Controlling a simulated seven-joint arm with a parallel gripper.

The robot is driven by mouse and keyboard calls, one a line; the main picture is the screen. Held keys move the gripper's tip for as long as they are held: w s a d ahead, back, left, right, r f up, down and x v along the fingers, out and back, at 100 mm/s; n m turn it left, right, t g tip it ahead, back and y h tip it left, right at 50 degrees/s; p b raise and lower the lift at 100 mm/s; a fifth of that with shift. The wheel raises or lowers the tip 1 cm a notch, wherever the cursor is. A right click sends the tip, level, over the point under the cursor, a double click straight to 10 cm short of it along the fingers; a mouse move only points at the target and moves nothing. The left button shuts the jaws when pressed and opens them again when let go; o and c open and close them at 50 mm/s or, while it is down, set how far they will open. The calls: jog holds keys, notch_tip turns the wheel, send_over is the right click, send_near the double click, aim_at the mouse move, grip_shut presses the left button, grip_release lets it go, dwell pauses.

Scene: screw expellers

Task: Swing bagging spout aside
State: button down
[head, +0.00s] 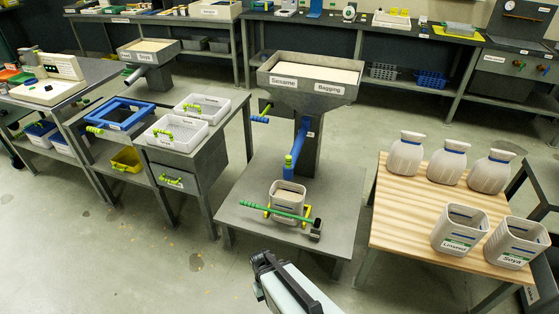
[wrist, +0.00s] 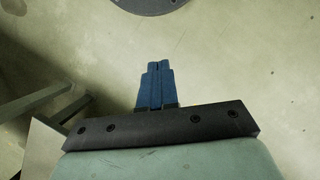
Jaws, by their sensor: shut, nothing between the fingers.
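The bagging hopper (head: 312,76), labelled Sesame and Bagging, stands on a grey column in the head view. Its blue spout (head: 297,145) slants down from under the hopper, and its lower end is just above a pale bin (head: 287,196) on the grey stand. A blue handle with a green end (head: 260,118) sticks out left of the hopper. My gripper (wrist: 158,66) has its blue fingers together and empty in the wrist view, above bare floor. In the head view it is at the bottom centre, in front of the stand and apart from the spout.
A green bar (head: 270,209) crosses the bin's front on the stand (head: 245,218). A wooden table (head: 398,205) with sacks and labelled bins stands right. A bench with white trays (head: 176,137) stands left. Open floor lies in front.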

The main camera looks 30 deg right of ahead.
jog(key=w+d+r+t+h, duration=0.15)
jog(key=w+r, duration=0.35)
jog(key=w, duration=0.5)
jog(key=w+d+r+t, duration=0.15)
jog(key=w+r, duration=0.35)
jog(key=w, duration=0.5)
jog(key=w+d+r+t+h, duration=0.1)
jog(key=w+d+r, duration=0.3)
jog(key=w, duration=0.7)
jog(key=w+d+r+m+h, duration=0.2)
jog(key=w+d+r+m, duration=0.1)
jog(key=w+r, duration=0.5)
jog(key=w+d+r+m+h, duration=0.3)
jog(key=w+d+r, duration=0.3)
jog(key=w+r, duration=0.2)
jog(key=shift+w+d+r+m+t, duration=0.2)
jog(key=shift+w+m+t, duration=0.25)
jog(key=shift+m, duration=0.35)
